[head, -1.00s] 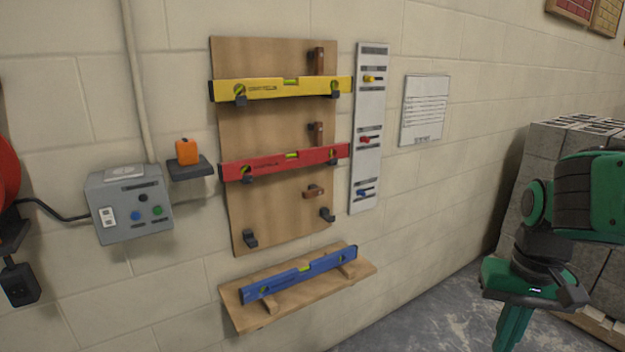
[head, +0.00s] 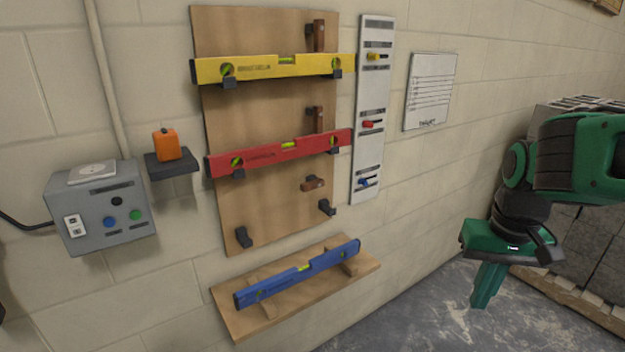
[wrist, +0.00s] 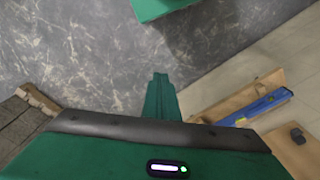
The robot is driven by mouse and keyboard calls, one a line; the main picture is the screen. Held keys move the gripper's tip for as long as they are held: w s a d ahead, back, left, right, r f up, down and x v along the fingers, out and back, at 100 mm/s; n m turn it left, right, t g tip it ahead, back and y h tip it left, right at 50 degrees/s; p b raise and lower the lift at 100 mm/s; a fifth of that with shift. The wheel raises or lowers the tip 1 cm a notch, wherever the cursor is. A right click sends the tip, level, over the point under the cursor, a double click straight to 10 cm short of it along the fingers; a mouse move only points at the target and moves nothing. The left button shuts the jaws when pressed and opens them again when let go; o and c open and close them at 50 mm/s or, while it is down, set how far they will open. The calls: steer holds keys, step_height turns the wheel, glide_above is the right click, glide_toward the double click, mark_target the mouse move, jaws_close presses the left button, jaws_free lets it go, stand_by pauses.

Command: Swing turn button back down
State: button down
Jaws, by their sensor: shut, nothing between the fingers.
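Three small brown wooden turn buttons sit on the right part of the plywood board (head: 265,118) in the head view. The top button (head: 318,36) stands upright just above the yellow level (head: 270,67). The middle button (head: 315,120) stands upright just above the red level (head: 270,152). The bottom button (head: 313,184) lies roughly sideways above two empty black hooks. The blue level (head: 300,275) rests on a wooden shelf below, and also shows in the wrist view (wrist: 257,106). My gripper (head: 482,303) points down, shut and empty, right of the board and clear of it.
A white panel (head: 371,110) with yellow, red and blue pegs hangs right of the board, beside a paper sheet (head: 430,92). A grey switch box (head: 100,215) and an orange item (head: 166,144) are at left. Grey blocks on a pallet stand behind my arm. Open floor lies below.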

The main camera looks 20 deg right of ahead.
steer(key=w+a+r+n+t, duration=0.1)
steer(key=w+r+n+t, duration=0.15)
steer(key=w, duration=0.75)
steer(key=w+a+r+n+t, duration=0.1)
steer(key=w+a+r+n, duration=0.15)
steer(key=w, duration=0.75)
steer(key=w+a+r+n+t+y, duration=0.1)
steer(key=w+a+r+t, duration=0.2)
steer(key=w, duration=0.4)
steer(key=w+a+r+n+y, duration=0.1)
steer(key=w+a+r+n, duration=0.15)
steer(key=w+a, duration=0.35)
steer(key=w+a+r+n+t+y, duration=0.1)
steer(key=w+a+r+t, duration=0.2)
steer(key=w, duration=0.5)
steer(key=g, duration=0.2)
glide_above(308, 183)
steer(key=s+d, duration=0.1)
steer(key=s, duration=0.2)
step_height(308, 183, down, 6)
steer(key=shift+t, duration=0.25)
steer(key=shift+f, duration=2.2)
